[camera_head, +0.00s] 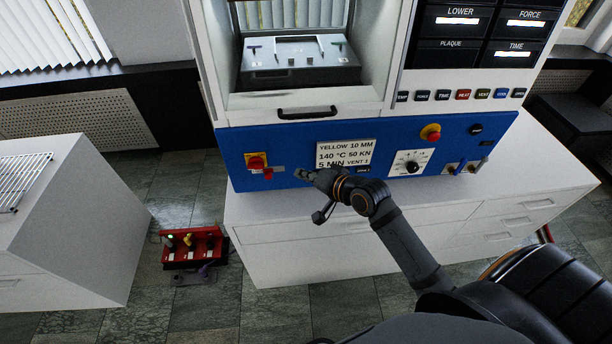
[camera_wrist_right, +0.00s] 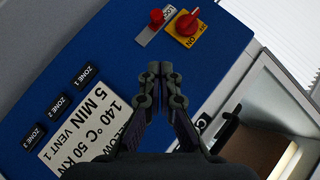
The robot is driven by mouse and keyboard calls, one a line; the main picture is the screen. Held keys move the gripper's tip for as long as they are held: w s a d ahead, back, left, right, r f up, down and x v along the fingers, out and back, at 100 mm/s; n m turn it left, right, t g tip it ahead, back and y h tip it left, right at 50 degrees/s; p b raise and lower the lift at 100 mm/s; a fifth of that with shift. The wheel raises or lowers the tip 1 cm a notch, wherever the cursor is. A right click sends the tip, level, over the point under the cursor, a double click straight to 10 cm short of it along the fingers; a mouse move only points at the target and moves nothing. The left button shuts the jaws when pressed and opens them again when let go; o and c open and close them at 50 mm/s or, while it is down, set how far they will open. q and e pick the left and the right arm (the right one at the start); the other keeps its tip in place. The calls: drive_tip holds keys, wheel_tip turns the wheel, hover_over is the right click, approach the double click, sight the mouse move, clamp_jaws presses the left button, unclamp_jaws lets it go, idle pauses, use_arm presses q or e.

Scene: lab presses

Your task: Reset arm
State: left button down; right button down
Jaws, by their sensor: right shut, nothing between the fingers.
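My right gripper (camera_head: 304,174) is in front of the blue lower panel of the lab press (camera_head: 290,148), left of the white recipe label (camera_head: 345,154). In the right wrist view its two fingers (camera_wrist_right: 160,72) are together, with nothing between them. Their tips point toward a small red button (camera_wrist_right: 156,16) and a red switch on a yellow plate (camera_wrist_right: 187,24). A gap shows between the fingers and these controls in that view. The left gripper is not in view.
The press has a chamber with a dark handle (camera_head: 307,112) and a red knob on yellow (camera_head: 430,132) at right. A red rack (camera_head: 193,246) stands on the floor. A white cabinet (camera_head: 90,235) with a wire rack (camera_head: 22,180) is at left.

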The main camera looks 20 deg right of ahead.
drive_tip(key=s+d+f+n+g+h, duration=0.3)
drive_tip(key=s+f+n+g, duration=0.1)
drive_tip(key=s, duration=0.6)
drive_tip(key=s+d+f+n+g+h, duration=0.2)
drive_tip(key=s+f+n+g, duration=0.25)
drive_tip(key=s, duration=0.65)
drive_tip(key=s+d+f+g, duration=0.1)
drive_tip(key=s+d+f, duration=0.1)
drive_tip(key=f, duration=1.2)
drive_tip(key=s+d+f, duration=0.1)
drive_tip(key=f, duration=1.3)
drive_tip(key=s+d+f+g, duration=0.1)
drive_tip(key=s+f, duration=1.4)
drive_tip(key=s, duration=0.3)
drive_tip(key=shift+d+h, duration=0.15)
drive_tip(key=shift+h, duration=0.15)
drive_tip(key=shift+m, duration=0.25)
